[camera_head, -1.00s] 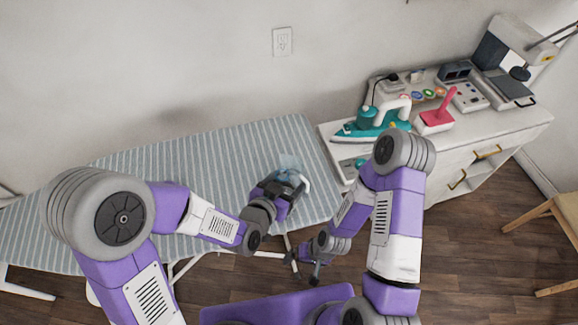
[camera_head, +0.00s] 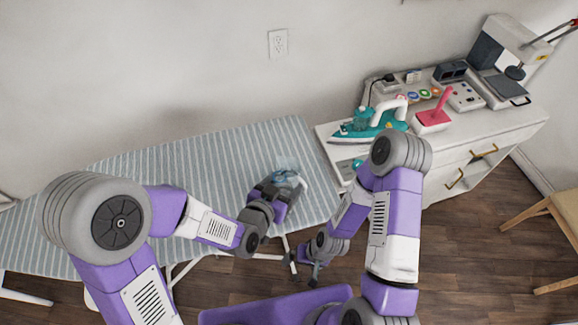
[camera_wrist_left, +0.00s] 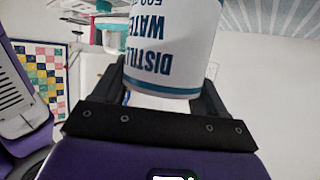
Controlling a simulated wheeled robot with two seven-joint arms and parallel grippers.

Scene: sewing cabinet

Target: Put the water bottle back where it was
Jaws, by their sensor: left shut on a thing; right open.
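The water bottle (camera_wrist_left: 172,45) is white with blue lettering reading "DISTILLED WATER" in part, and fills the top middle of the left wrist view, its letters upside down. My left gripper (camera_wrist_left: 150,98) is shut on it. In the head view the left gripper (camera_head: 288,182) is over the right end of the striped ironing board (camera_head: 180,160), and only a translucent bluish part of the bottle (camera_head: 286,174) shows at its fingers. Whether the bottle touches the board I cannot tell. My right gripper (camera_head: 304,264) is open and empty, low in front of the board's right end.
A white cabinet (camera_head: 492,150) stands right of the board. A wooden chair (camera_head: 550,215) is at the far right. The board's middle is clear.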

